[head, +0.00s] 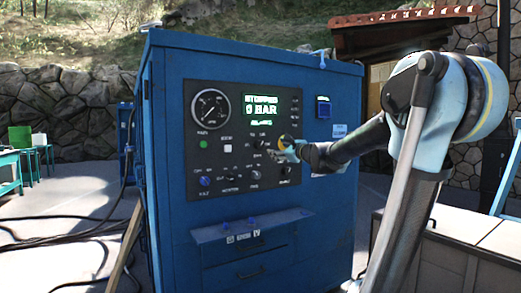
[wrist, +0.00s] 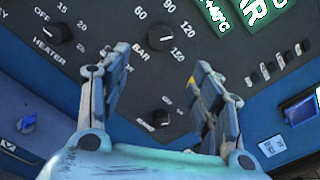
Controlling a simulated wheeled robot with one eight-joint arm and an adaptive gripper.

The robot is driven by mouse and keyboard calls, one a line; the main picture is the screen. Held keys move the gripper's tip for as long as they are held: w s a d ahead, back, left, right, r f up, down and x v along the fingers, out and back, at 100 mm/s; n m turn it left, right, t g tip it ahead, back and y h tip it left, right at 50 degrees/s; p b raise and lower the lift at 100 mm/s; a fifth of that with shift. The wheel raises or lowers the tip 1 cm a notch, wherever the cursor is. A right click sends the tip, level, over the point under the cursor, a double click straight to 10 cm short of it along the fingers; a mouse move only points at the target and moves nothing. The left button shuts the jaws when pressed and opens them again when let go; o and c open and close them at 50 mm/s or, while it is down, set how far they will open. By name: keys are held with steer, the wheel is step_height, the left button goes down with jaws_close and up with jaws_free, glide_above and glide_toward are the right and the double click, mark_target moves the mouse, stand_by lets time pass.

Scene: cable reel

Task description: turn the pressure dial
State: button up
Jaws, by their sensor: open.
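The blue cabinet (head: 170,130) carries a black control panel (head: 215,165). In the wrist view the pressure dial (wrist: 157,38) is a black knob marked BAR, with numbers from 60 to 150 around it. My gripper (wrist: 163,65) is open, with its two blue-grey fingers apart and nothing seen between them but panel. The dial lies just beyond the fingertips, roughly between them; I cannot tell whether they touch it. In the head view my gripper (head: 286,148) is at the right part of the panel and covers the dial area.
The display (head: 262,109) reads STOPPED, 0 BAR. A round gauge (head: 210,107) is at the panel's upper left. The heater knob (wrist: 57,33) is left of the dial and a smaller knob (wrist: 160,117) is below it. A shelf (head: 250,227) juts out under the panel.

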mark_target(261, 146)
steer(key=x, duration=1.6)
steer(key=shift+a, duration=0.1)
steer(key=c, duration=1.1)
